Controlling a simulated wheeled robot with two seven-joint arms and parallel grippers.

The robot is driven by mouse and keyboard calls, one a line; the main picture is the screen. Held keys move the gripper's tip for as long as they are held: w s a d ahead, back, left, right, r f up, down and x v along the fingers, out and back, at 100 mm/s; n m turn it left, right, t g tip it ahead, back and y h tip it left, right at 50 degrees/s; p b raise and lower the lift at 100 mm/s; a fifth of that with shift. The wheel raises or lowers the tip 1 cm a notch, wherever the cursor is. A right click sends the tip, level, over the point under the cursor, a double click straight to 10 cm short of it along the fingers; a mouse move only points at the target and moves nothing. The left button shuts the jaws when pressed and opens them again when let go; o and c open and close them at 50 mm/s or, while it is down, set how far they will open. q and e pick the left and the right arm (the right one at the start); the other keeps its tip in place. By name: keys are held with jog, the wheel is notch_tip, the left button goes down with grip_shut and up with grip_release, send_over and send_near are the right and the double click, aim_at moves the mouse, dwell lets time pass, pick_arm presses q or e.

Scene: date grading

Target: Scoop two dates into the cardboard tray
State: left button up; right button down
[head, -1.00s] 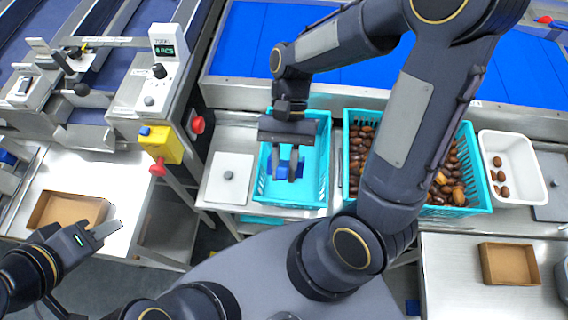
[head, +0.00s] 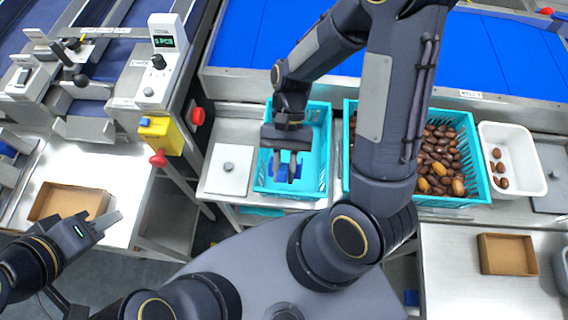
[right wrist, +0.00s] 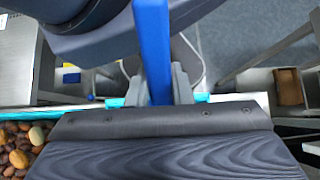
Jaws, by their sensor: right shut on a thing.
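My right gripper (head: 286,158) is over the left turquoise basket (head: 322,175), which holds no dates that I can see. It is shut on a blue tool (head: 283,173), whose blue handle (right wrist: 154,50) stands between the fingers in the right wrist view. The tool's lower end is partly hidden. Brown dates (head: 440,150) fill the right turquoise basket (head: 478,170), partly behind my right arm. One cardboard tray (head: 507,254) lies on the right bench and another cardboard tray (head: 68,203) on the left bench; both look empty. My left gripper (head: 108,221) is beside the left tray, its finger gap unclear.
A white tub (head: 527,165) with several dates stands right of the date basket. A white plate with a knob (head: 229,172) lies left of the empty basket. A yellow box with red knobs (head: 160,137) and a display unit (head: 166,60) stand at left. Blue belts (head: 490,50) run behind.

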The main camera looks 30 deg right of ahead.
jog(key=shift+w+f, duration=0.1)
jog(key=shift+f, duration=2.4)
notch_tip(320, 180, down, 5)
jog(key=b, duration=0.5)
jog(key=shift+w+d+f, duration=0.15)
jog(key=shift+w+d+f+t+h, duration=0.3)
jog(key=shift+w+d+f+t, duration=0.2)
jog(key=shift+w+t, duration=0.15)
jog(key=shift+s+a+r, duration=0.25)
jog(key=shift+s+a, duration=0.1)
jog(key=shift+s, duration=0.1)
